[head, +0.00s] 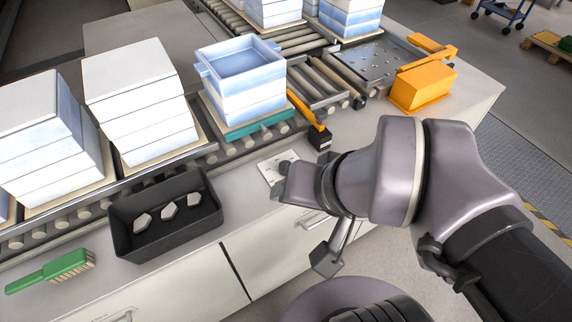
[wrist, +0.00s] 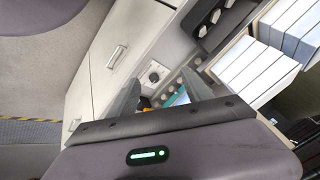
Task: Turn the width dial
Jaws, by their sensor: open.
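The width dial (wrist: 154,77) is a small round knob on a pale plate on the counter top, seen in the wrist view between my two fingers. In the head view the pale plate (head: 269,172) lies just left of my wrist, with a dark knob (head: 284,167) partly hidden by it. My gripper (wrist: 160,80) is open, its grey fingers on either side of the dial in the picture, with nothing between them. I cannot tell how far the fingertips are from the dial.
A roller conveyor (head: 190,160) with stacks of white blocks (head: 140,100) runs behind the plate. An orange arm with a black block (head: 320,138) stands close to the plate. A black bin (head: 165,232) with pale pieces and a green brush (head: 60,270) lie to the left.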

